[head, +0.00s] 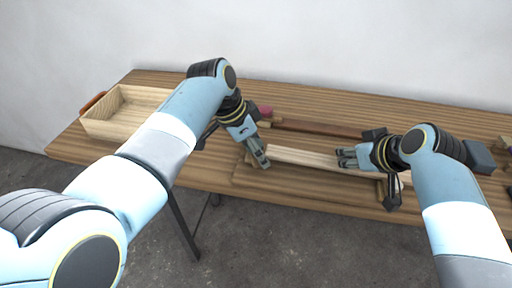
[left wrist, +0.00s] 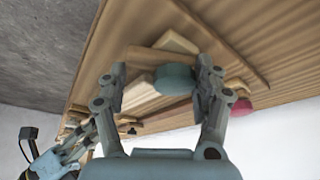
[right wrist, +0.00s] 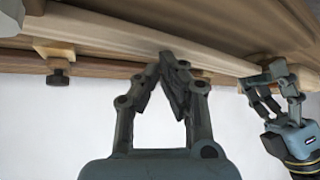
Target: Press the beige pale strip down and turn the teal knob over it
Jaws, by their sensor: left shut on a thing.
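The beige pale strip (head: 302,157) lies lengthwise along the front part of the wooden table; it also crosses the top of the right wrist view (right wrist: 115,38). My left gripper (head: 261,161) is at the strip's left end, shut on the teal knob (left wrist: 174,79), which shows between its fingers in the left wrist view. The knob is hidden in the head view. My right gripper (head: 343,157) is over the strip toward its right half. Its fingertips (right wrist: 173,62) meet, with nothing seen between them, and look to be at the strip; contact is hard to tell.
A dark brown strip (head: 315,128) lies behind the pale one, with a pink-red knob (head: 265,112) near its left end. A pale wooden tray (head: 104,129) stands at the table's left. A black knob (right wrist: 57,77) on a small block shows in the right wrist view.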

